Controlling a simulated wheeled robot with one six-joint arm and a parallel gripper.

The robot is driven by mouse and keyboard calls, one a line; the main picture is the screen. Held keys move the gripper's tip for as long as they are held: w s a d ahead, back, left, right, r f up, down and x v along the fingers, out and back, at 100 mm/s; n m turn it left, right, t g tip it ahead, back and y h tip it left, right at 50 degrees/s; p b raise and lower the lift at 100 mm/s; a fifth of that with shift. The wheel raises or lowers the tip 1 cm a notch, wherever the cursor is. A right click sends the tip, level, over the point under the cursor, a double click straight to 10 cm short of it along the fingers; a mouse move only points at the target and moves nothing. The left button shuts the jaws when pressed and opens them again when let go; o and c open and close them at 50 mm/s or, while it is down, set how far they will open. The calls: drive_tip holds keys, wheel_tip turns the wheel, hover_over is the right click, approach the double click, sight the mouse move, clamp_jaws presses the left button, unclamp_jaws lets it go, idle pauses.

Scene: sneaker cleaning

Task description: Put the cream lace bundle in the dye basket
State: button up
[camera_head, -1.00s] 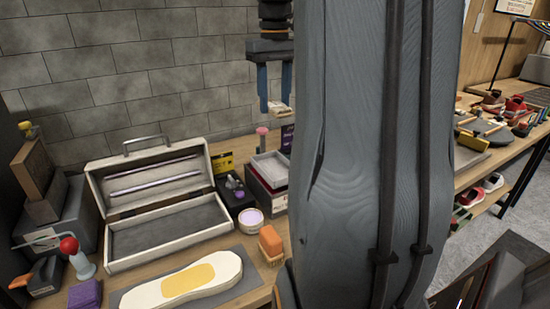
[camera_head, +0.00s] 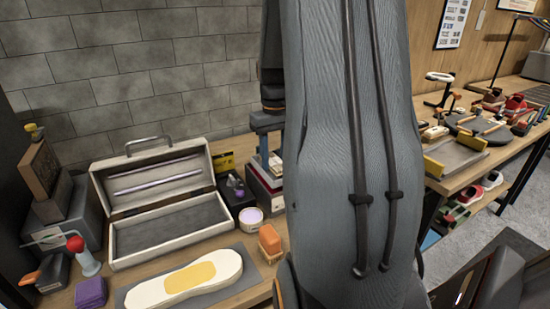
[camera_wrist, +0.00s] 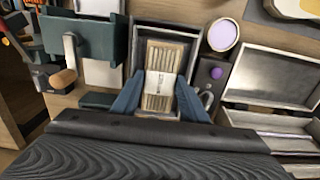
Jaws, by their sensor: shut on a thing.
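My gripper (camera_wrist: 157,92) is shut on the cream lace bundle (camera_wrist: 158,60), a flat pale bundle with a white band, held between its two blue fingers. In the wrist view the bundle lies over a grey open-topped tray (camera_wrist: 192,34), which looks like the dye basket. I cannot tell whether the bundle touches its floor. In the head view my gripper (camera_head: 265,145) is low over the stacked box and tray (camera_head: 275,166).
An open case (camera_head: 165,240) stands left of the tray. A dark holder with a purple knob (camera_head: 238,190), a round tub (camera_head: 251,218) and an orange brush (camera_head: 270,240) stand close by. A shoe sole (camera_head: 185,283) lies in front. The right bench (camera_head: 462,178) holds shoes and tools.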

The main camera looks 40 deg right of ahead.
sight(275, 161)
drive_tip(key=shift+f, duration=0.3)
drive_tip(key=shift+f, duration=0.1)
drive_tip(key=o, duration=0.8)
drive_tip(key=shift+c, duration=0.2)
wheel_tip(275, 161, up, 12)
drive_tip(key=b, duration=0.2)
drive_tip(key=s+a+f+n, duration=0.1)
drive_tip(key=a+f, duration=0.4)
drive_tip(key=a, duration=0.4)
drive_tip(key=a+f+n, duration=0.1)
drive_tip(key=a+f, duration=0.4)
drive_tip(key=a, duration=0.3)
drive_tip(key=shift+n+t, duration=0.3)
drive_tip(key=s+a+f, duration=0.2)
drive_tip(key=a, duration=0.1)
drive_tip(key=s+a+f, duration=0.2)
drive_tip(key=s+a, duration=0.1)
drive_tip(key=a, duration=0.1)
drive_tip(key=s+a+f, duration=0.3)
drive_tip(key=a, duration=0.1)
drive_tip(key=shift+s+a, duration=0.15)
drive_tip(key=shift+a, duration=0.1)
